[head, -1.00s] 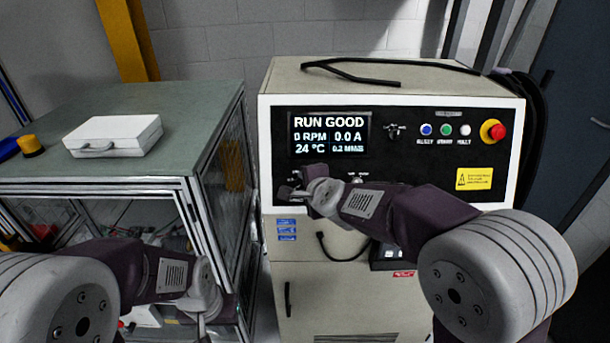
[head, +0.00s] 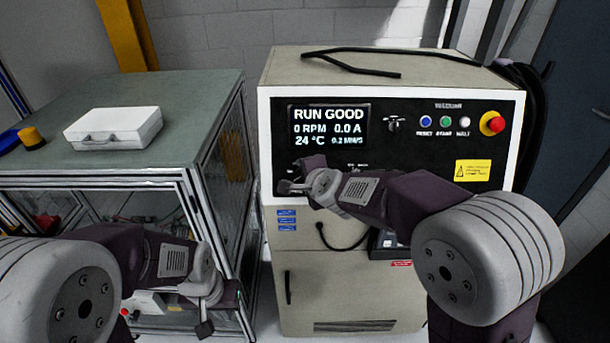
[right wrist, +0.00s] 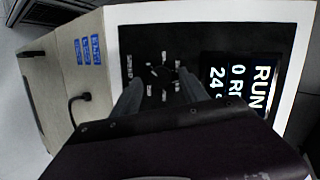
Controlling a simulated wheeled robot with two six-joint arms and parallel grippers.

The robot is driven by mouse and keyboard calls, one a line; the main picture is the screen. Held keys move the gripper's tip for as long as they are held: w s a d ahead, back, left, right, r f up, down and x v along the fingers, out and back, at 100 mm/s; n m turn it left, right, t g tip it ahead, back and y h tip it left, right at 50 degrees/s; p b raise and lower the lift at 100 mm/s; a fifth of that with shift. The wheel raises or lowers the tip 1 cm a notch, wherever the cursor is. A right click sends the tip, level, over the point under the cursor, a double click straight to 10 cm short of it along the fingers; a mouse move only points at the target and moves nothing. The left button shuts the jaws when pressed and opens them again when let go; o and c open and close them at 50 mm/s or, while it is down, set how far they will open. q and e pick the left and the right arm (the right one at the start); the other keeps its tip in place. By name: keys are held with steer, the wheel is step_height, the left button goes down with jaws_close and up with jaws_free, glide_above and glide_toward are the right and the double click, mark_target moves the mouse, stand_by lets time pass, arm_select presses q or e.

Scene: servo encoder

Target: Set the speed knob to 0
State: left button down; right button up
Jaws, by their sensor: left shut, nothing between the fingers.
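The machine's black control panel (head: 430,165) faces me, with a lit display (head: 328,127) reading RUN GOOD and 0 RPM. In the right wrist view, a small dark knob (right wrist: 158,72) ringed by pale labels sits on the panel beside the display; its pointer is too small to read. My right gripper (right wrist: 160,82) has its fingers apart, with the knob seen between and just beyond them; contact cannot be told. In the head view, my right gripper (head: 292,187) covers this panel area. My left gripper (head: 222,310) is shut and empty, low in front of the bench.
Blue, green and white buttons and a red emergency stop (head: 492,123) are at the panel's right. A black selector (head: 393,124) is beside the display. A white case (head: 114,131) lies on the green-topped bench (head: 195,95). A black cable (head: 325,238) hangs below the panel.

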steer(key=shift+r, duration=0.1)
steer(key=p+v, duration=0.3)
steer(key=v, duration=0.6)
